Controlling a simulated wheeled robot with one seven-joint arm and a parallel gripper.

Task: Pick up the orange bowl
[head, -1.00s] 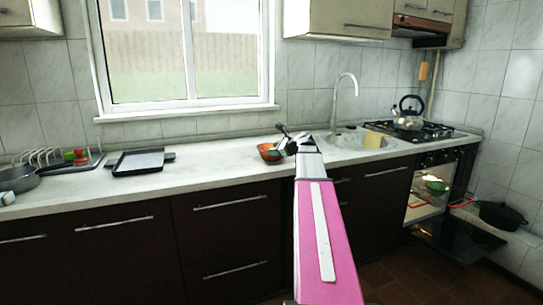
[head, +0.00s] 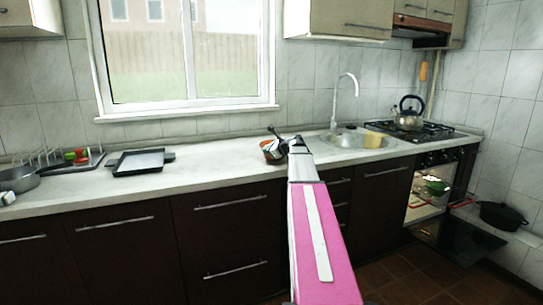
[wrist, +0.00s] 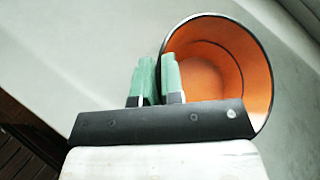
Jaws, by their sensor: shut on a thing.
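The orange bowl (wrist: 205,72) has a dark rim and fills the upper right of the wrist view, its inside facing the camera. My gripper (wrist: 157,75) has two green fingers. The right finger is inside the bowl and the left finger is outside, with the bowl's left wall pinched between them. In the head view the bowl (head: 268,154) shows as a small orange patch at the counter's middle, partly hidden by my gripper (head: 275,146). I cannot tell whether it touches the counter.
The pale counter (head: 215,160) is clear left of the bowl, up to a black tray (head: 142,161). A sink (head: 350,141) with a yellow sponge (head: 373,139) lies to the right. A kettle (head: 408,113) stands on the stove. The oven door (head: 455,238) is open.

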